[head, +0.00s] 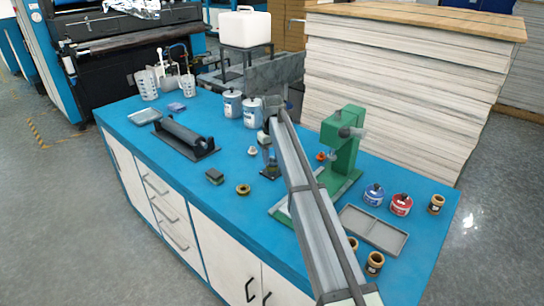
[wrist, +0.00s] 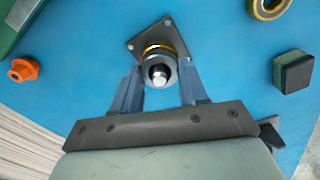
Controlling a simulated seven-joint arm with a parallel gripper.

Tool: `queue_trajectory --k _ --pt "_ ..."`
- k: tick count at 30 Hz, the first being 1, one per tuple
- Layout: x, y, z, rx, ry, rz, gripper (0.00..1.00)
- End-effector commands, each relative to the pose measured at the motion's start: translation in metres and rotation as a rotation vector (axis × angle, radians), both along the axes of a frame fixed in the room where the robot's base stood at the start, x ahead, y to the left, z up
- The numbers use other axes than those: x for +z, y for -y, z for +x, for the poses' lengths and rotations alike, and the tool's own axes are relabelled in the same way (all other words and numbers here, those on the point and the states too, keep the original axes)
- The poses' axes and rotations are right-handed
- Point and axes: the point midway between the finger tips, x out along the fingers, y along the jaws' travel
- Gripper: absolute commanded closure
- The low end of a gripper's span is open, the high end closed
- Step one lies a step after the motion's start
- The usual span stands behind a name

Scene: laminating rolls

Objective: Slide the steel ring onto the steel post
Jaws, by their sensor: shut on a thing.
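The steel post stands on a dark square base plate (wrist: 135,45) on the blue bench; the plate also shows in the head view (head: 270,174). My gripper (wrist: 160,82) is over the post, its two fingers shut on the steel ring (wrist: 171,66), one on each side. The bright post tip (wrist: 159,77) shows inside the ring's dark opening, so the two look lined up from above. I cannot tell whether the ring is around the post or just above it. A gold-coloured band (wrist: 154,49) shows beyond the ring. In the head view my gripper (head: 270,150) partly hides the post.
A brass-coloured ring (head: 243,189) and a dark green block (head: 214,176) lie left of the post. A green press (head: 342,140) stands to the right, with an orange part (head: 320,156) near it. Tins (head: 252,112) stand behind. The bench front left is clear.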

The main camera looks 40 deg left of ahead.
Motion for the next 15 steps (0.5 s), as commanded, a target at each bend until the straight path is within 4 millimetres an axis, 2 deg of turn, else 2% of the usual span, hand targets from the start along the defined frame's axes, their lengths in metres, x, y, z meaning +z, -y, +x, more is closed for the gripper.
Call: queue_trajectory --k 5,6,15 --pt "0.0002 -0.0001 0.0000 0.000 0.000 0.000 0.91" --pt "0.0002 -0.0001 0.0000 0.000 0.000 0.000 0.53" --pt "0.0001 -0.0001 0.0000 0.000 0.000 0.000 0.27"
